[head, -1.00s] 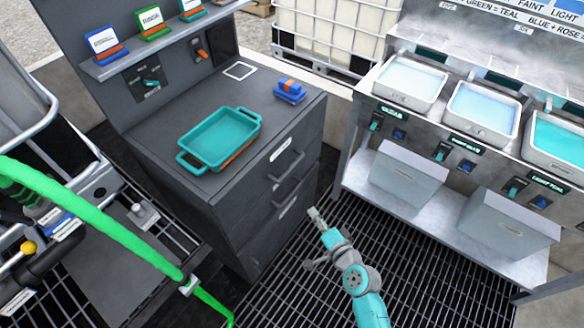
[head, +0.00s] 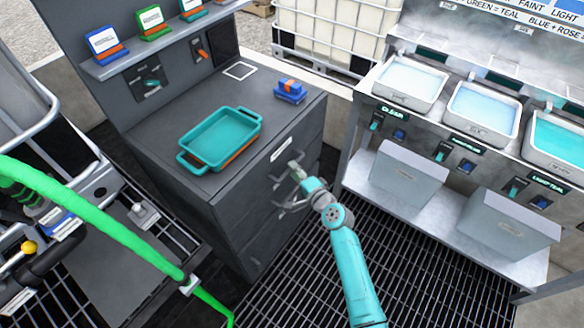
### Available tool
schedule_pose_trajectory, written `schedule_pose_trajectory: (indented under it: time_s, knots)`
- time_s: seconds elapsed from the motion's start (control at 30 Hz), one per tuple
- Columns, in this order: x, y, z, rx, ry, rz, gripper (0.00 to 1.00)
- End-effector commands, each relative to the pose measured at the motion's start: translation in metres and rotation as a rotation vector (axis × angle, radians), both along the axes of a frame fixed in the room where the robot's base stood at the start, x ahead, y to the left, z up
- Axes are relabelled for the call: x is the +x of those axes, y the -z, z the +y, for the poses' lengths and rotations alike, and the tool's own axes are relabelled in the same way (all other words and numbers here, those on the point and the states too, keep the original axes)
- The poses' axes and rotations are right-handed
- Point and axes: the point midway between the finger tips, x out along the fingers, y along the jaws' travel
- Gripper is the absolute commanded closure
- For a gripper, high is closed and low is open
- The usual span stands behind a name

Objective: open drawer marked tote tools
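The dark grey drawer cabinet (head: 235,235) stands left of centre with its drawer front facing right. The upper drawer (head: 268,178) carries a white label (head: 283,148), too small to read, and looks closed. Its handle is partly hidden by my gripper. Below it is a lower drawer (head: 270,225), also closed, its label hidden behind my arm. My gripper (head: 296,168) is at the upper drawer front, by the handle under the label. Whether it touches the handle, and whether its fingers are open or shut, cannot be made out.
A teal tray (head: 220,138) and a blue-orange block (head: 290,91) are on the cabinet top. A metal bench (head: 355,180) with basins and grey bins stands to the right. A green hose (head: 95,225) runs at left. Grating floor (head: 400,265) is clear between.

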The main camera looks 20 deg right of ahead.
Motion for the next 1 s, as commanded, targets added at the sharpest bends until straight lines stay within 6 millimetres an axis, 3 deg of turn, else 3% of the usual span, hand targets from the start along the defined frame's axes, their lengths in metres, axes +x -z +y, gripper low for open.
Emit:
schedule_pose_trajectory:
  time_s: [0.2, 0.53, 0.57, 0.7, 1.0]
  knots:
    - [0.019, 0.003, 0.005, 0.001, -0.001, 0.000, 0.61]
    - [0.022, 0.005, 0.005, 0.001, 0.000, 0.000, 0.61]
    - [0.022, 0.005, 0.005, 0.000, 0.000, 0.000, 0.64]
    - [0.022, 0.004, 0.005, 0.000, 0.000, 0.000, 0.99]
    - [0.022, 0.005, 0.005, 0.000, 0.000, 0.001, 1.00]
